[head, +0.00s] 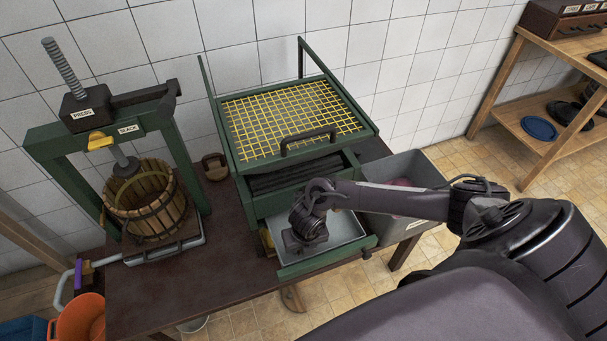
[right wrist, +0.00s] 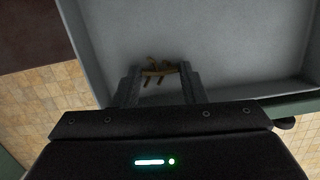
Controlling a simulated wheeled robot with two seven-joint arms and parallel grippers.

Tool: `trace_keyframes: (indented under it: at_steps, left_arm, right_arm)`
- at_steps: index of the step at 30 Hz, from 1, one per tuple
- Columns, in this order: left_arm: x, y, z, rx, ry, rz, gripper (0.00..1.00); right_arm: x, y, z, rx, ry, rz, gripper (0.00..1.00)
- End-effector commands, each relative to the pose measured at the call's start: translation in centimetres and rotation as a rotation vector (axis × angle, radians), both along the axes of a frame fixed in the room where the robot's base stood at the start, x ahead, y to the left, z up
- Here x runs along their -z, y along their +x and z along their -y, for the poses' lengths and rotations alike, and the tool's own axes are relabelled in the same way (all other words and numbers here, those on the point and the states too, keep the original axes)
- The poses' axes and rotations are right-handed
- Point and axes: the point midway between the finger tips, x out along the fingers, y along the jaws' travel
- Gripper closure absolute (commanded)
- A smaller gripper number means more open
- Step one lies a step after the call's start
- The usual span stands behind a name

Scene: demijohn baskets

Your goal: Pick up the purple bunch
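A pinkish-purple patch (head: 402,183) shows inside the grey bin (head: 428,172) at the right of the bench, mostly hidden behind my right forearm. I cannot tell whether it is a whole bunch. My right gripper (head: 305,246) points down into the pale pulled-out tray (head: 345,232) of the green frame, left of the bin. In the right wrist view its two fingers (right wrist: 160,82) are apart. Small brown twig-like pieces (right wrist: 158,70) show at the fingertips, against the tray floor; I cannot tell whether they touch the fingers. My left gripper is out of view.
A green frame with a yellow mesh (head: 290,118) and a black handle (head: 308,140) rises behind the tray. A press with a wooden basket (head: 147,200) stands left on the dark bench (head: 190,285). An orange bucket (head: 80,318) is at lower left. A wooden shelf stands far right.

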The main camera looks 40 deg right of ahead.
Motion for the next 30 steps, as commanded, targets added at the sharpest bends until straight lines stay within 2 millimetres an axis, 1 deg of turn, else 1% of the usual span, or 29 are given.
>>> trace_keyframes:
  at_steps: [1, 6, 7, 8, 15, 20, 23, 26, 29, 30]
  left_arm:
    - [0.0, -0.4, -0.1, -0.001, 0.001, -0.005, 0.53]
    - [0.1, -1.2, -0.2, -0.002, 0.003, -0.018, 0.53]
    - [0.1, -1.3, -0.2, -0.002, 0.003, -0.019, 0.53]
    - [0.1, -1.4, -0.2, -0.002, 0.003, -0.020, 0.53]
    - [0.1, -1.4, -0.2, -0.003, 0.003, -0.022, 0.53]
    - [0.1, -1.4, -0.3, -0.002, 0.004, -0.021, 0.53]
    - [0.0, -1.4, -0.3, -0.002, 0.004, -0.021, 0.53]
    - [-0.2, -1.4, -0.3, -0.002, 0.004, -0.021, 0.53]
    - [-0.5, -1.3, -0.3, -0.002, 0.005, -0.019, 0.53]
    - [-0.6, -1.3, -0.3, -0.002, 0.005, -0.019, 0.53]
  right_arm:
    - [0.0, 0.0, 0.0, 0.000, 0.000, 0.000, 0.69]
    - [0.0, 0.0, 0.0, 0.000, 0.000, 0.000, 0.91]
    - [0.0, 0.0, 0.0, 0.000, 0.000, 0.000, 0.95]
    - [0.0, 0.0, 0.0, 0.000, 0.000, 0.000, 0.97]
    - [-0.1, 0.0, 0.0, 0.000, 0.000, 0.001, 0.97]
    - [-1.0, 0.1, 0.0, -0.001, 0.000, 0.001, 0.97]
    - [-2.3, 0.1, 0.0, -0.001, 0.000, 0.003, 0.97]
    - [-4.3, 0.2, 0.0, -0.002, 0.001, 0.006, 0.97]
    - [-7.1, 0.2, 0.0, -0.003, 0.000, 0.007, 0.97]
    - [-8.3, 0.2, 0.0, -0.005, 0.001, 0.007, 0.97]
